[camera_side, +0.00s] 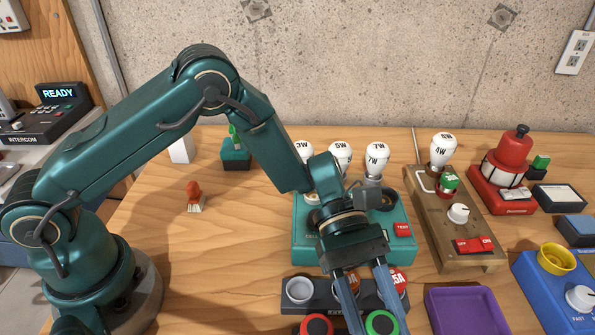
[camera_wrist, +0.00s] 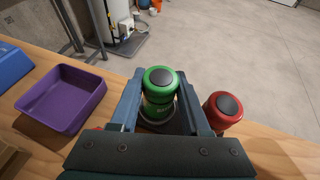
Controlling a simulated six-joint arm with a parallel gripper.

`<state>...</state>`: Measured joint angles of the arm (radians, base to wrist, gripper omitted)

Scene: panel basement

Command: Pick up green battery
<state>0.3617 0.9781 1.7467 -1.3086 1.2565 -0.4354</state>
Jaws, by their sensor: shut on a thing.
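The green battery (camera_wrist: 160,82) with a dark round cap stands upright between the two fingers of my gripper (camera_wrist: 160,95) in the wrist view. The fingers are shut on its sides. In the side view my gripper (camera_side: 377,315) points down at the front edge of the picture, and the green battery's top (camera_side: 383,322) shows between and beside the fingers. Its lower part is cut off there. Whether it is raised off its support cannot be told.
A red battery (camera_wrist: 223,108) stands close beside the right finger; its top (camera_side: 317,325) shows in the side view. A purple tray (camera_wrist: 64,98) lies to the left. A dark socket strip (camera_side: 299,290) and a teal test box (camera_side: 305,240) stand behind my gripper.

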